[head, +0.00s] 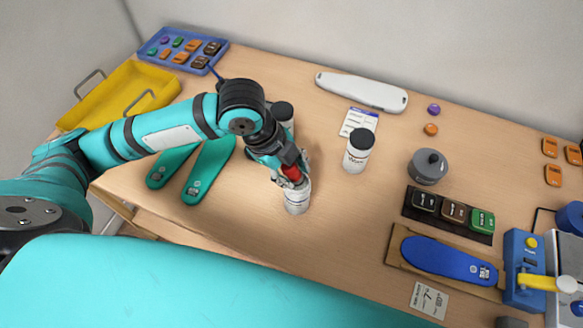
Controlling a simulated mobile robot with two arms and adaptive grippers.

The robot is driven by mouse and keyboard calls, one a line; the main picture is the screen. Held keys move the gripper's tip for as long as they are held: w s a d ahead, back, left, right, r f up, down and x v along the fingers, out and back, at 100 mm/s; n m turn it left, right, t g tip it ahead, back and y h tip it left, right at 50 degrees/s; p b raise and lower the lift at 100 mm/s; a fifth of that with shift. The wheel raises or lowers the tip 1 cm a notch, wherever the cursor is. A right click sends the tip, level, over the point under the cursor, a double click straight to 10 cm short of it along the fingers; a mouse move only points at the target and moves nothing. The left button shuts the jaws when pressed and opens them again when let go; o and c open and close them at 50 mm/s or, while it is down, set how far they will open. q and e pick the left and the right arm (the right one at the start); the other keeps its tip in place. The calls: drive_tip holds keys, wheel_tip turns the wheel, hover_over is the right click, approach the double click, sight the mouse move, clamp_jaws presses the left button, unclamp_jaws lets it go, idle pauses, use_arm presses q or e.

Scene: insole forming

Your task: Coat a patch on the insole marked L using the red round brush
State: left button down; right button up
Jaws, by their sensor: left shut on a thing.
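My left gripper (290,164) is shut on the red round brush (292,174), of which a short red part shows below the fingers. The brush points down at the mouth of a white jar (297,198); its lower end is hidden, in or just over the jar. Two green insoles lie side by side left of the jar, a left one (168,168) and a right one (208,172). A blue insole (440,257) lies on a brown board (398,259) at the right. The marks on the insoles are too small to read. My right gripper is not in view.
A white bottle with a black lid (356,154) and a grey pot (428,168) stand right of the jar. A dark-lidded container (283,112) stands behind my arm. A yellow tray (105,94) is at the left. A blue press (524,262) is at the right. The table's middle front is clear.

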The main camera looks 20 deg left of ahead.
use_arm(q)
drive_tip(key=shift+f, duration=0.4)
idle(0.7)
drive_tip(key=shift+s+f, duration=0.1)
drive_tip(key=shift+f, duration=0.1)
idle(1.6)
drive_tip(key=shift+p, duration=0.3)
wheel_tip(320, 180, up, 7)
drive_tip(key=p, duration=0.8)
drive_tip(key=shift+r, duration=0.15)
idle(0.4)
